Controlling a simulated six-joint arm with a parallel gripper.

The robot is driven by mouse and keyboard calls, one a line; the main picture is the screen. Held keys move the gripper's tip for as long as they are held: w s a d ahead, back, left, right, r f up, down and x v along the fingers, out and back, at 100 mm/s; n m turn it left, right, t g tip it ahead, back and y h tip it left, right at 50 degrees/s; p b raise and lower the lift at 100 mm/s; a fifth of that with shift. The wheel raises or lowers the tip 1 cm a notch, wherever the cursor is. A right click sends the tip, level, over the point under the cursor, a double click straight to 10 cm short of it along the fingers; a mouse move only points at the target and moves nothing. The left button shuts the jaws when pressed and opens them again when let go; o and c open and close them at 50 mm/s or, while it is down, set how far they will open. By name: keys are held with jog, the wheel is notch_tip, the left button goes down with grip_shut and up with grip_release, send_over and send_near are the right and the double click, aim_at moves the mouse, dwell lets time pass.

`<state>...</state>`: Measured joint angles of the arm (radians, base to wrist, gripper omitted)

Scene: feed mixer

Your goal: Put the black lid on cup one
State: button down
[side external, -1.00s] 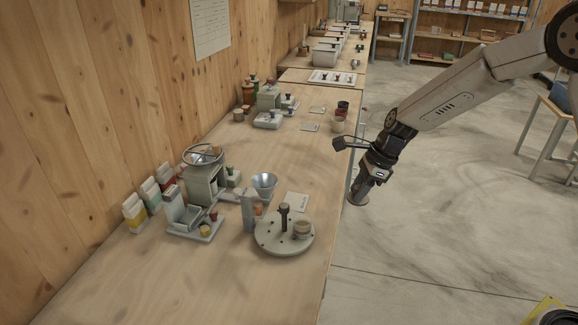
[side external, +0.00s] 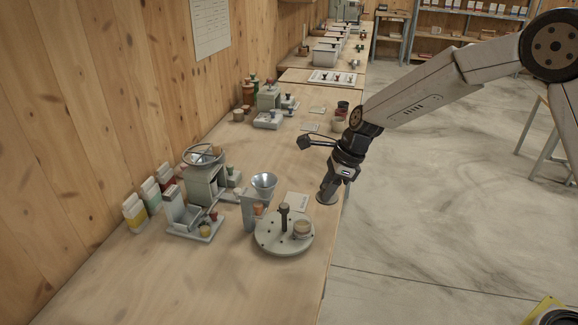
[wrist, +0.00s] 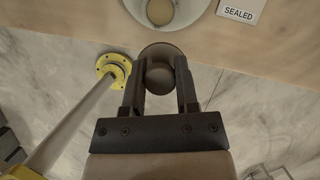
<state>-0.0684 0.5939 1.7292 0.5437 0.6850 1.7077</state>
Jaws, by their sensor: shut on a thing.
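My gripper (side external: 330,188) is shut on a round lid (side external: 327,199), held by its knob in the air near the bench's right edge. In the wrist view the gripper (wrist: 159,76) has a finger on each side of the knob, and the lid's rim (wrist: 160,47) shows beyond it. The lid looks dark grey-brown.
A dark post (side external: 284,217) rises from the turntable beside the cup. A metal funnel (side external: 264,181) stands on a holder behind it. A card reading "SEALED" (wrist: 239,12) lies on the bench near the turntable. More cups (side external: 337,124) stand farther back. The front bench surface is clear.

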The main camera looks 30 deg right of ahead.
aim_at(297, 220)
jog(key=a, duration=0.1)
jog(key=w+a, duration=0.1)
jog(key=a, duration=0.1)
jog(key=shift+a+r, duration=0.2)
jog(key=shift+a, duration=0.1)
jog(key=shift+f, duration=0.2)
jog(key=shift+w+a+f, duration=0.1)
jog(key=shift+w+f, duration=0.05)
jog(key=shift+f, duration=1.15)
jog(key=shift+w+a+f, duration=0.1)
jog(key=shift+f, duration=1.2)
jog(key=shift+w+a+f, duration=0.45)
jog(key=shift+w, duration=0.05)
jog(key=shift+f, duration=0.2)
